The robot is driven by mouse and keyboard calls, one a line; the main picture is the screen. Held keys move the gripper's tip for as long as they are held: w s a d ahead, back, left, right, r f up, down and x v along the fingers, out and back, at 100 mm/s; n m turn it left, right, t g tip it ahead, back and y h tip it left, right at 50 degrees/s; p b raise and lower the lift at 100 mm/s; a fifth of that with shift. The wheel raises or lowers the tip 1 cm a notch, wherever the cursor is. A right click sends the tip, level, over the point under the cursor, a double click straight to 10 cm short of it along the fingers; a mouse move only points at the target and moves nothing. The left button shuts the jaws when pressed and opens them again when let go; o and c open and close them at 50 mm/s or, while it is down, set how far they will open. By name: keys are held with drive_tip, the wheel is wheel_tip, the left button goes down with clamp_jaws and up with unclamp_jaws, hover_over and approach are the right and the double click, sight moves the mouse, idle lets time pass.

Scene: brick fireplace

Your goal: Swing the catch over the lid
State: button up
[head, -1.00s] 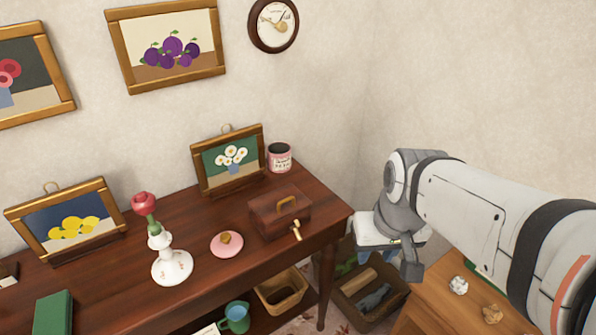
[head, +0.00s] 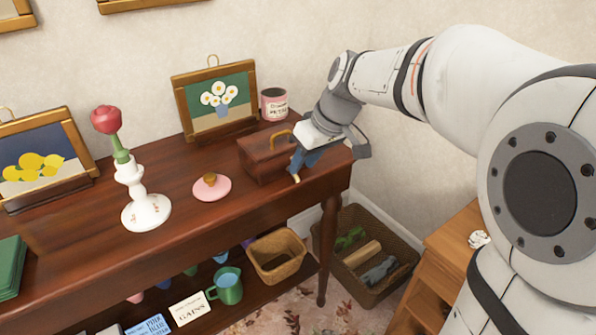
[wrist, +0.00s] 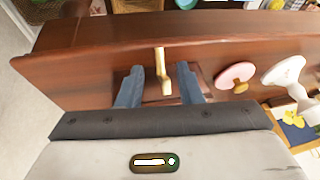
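The dark wooden box (head: 258,160) stands near the right end of the table, its lid down, with a brass handle (head: 281,134) on top. The brass catch (head: 296,178) sticks out at the box's front, low by the table edge. My gripper (head: 301,162) reaches over the right part of the box and hides part of it. In the wrist view its two blue fingers (wrist: 160,70) are apart, one on each side of the catch (wrist: 161,60), with visible gaps. The gripper holds nothing.
A pink dish (head: 211,189) with a small brown piece sits left of the box. A white candlestick (head: 147,210) with a red rose stands farther left. A pink tin (head: 274,104) and a daisy picture (head: 217,103) are behind. The table's front edge is close.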

drive_tip(key=shift+b+x, duration=0.35)
drive_tip(key=shift+x, duration=1.5)
clamp_jaws()
